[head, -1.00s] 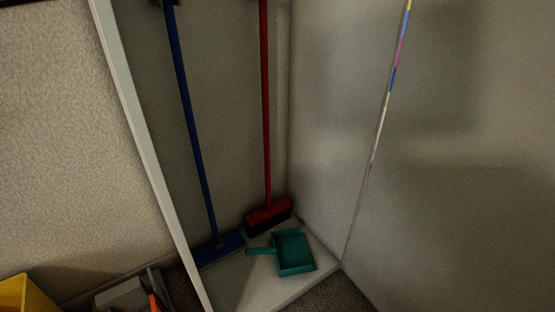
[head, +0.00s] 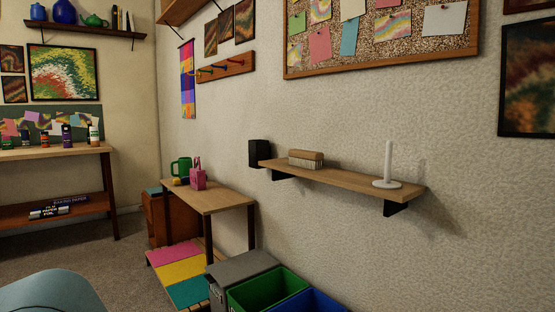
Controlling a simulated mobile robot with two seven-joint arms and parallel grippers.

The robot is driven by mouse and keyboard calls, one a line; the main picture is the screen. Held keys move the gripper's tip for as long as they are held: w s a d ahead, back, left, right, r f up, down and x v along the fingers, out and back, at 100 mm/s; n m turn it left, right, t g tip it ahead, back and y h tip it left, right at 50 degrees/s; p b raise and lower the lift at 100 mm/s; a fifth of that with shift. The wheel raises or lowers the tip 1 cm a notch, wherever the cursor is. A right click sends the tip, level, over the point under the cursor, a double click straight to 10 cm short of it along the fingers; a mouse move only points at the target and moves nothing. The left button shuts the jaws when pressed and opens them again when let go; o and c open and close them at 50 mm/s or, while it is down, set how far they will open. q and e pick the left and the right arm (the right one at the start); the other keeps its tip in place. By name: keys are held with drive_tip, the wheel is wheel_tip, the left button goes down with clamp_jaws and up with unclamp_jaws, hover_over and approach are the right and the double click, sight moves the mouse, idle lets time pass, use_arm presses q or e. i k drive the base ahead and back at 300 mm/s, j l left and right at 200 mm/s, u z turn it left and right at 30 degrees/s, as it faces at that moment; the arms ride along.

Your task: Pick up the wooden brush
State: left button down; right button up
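The wooden brush (head: 306,158) lies on a wooden wall shelf (head: 345,179), towards the shelf's left end. Its wooden back is on top and its pale bristles face down onto the shelf. A black box-like object (head: 259,153) is to its left, and a white upright holder on a round base (head: 388,168) stands to its right. Neither of my grippers shows in the head view.
Below the shelf stand a grey bin (head: 240,268), a green bin (head: 268,289) and a blue bin (head: 312,301). A small table (head: 215,196) with a green mug (head: 181,169) and a pink holder (head: 198,181) is to the left. Carpet is clear at left.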

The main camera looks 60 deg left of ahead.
sight(300, 158)
drive_tip(key=u, duration=1.45)
drive_tip(key=i+l+u, duration=0.1)
drive_tip(key=u, duration=0.35)
drive_tip(key=i+l, duration=0.5)
drive_tip(key=l, duration=0.15)
